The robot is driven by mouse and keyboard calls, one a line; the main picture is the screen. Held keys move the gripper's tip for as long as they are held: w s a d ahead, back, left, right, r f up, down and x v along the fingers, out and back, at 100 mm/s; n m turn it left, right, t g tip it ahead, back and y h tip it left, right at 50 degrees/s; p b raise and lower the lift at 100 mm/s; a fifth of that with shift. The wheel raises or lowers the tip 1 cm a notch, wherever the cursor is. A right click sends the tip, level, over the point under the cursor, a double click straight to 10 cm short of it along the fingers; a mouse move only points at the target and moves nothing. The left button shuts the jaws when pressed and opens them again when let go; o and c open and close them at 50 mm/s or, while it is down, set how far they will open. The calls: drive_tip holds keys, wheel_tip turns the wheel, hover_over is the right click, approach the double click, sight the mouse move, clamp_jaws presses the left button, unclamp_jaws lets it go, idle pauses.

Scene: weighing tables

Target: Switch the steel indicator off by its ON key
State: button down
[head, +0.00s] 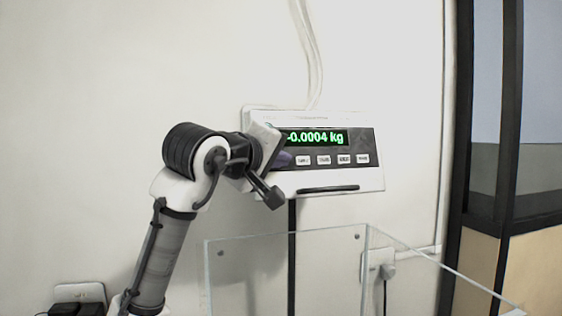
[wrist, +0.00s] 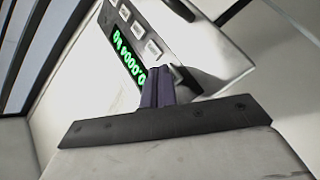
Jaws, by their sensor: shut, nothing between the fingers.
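The steel indicator (head: 370,180) is mounted on the wall, with a dark front panel and a lit green display reading about -0.0004 kg. A row of white keys (head: 324,160) runs below the display; their labels are too small to read. My gripper (head: 285,159) is shut and empty at the left end of the panel, left of the visible keys, and hides that part. In the wrist view the shut dark fingers (wrist: 157,72) overlap the edge of the indicator panel (wrist: 170,55). I cannot tell whether they touch it, and the ON key is not identifiable.
A clear-walled box (head: 367,236) stands below the indicator. Pale cables (head: 308,50) run up the wall above it. A plug and socket (head: 380,266) are at the lower right, and a dark-framed window or door (head: 508,110) is at the right.

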drive_tip(key=shift+w+a+f, duration=0.1)
drive_tip(key=shift+w, duration=0.2)
idle(0.6)
idle(0.3)
drive_tip(key=shift+s+d+r, duration=0.2)
drive_tip(key=shift+s+d, duration=0.05)
drive_tip(key=shift+s, duration=0.45)
drive_tip(key=shift+s, duration=0.1)
drive_tip(key=s, duration=0.1)
drive_tip(key=s+d+r, duration=0.1)
drive_tip(key=s, duration=0.2)
drive_tip(key=shift+s+d+r, duration=0.2)
drive_tip(key=shift+d, duration=0.05)
idle(0.4)
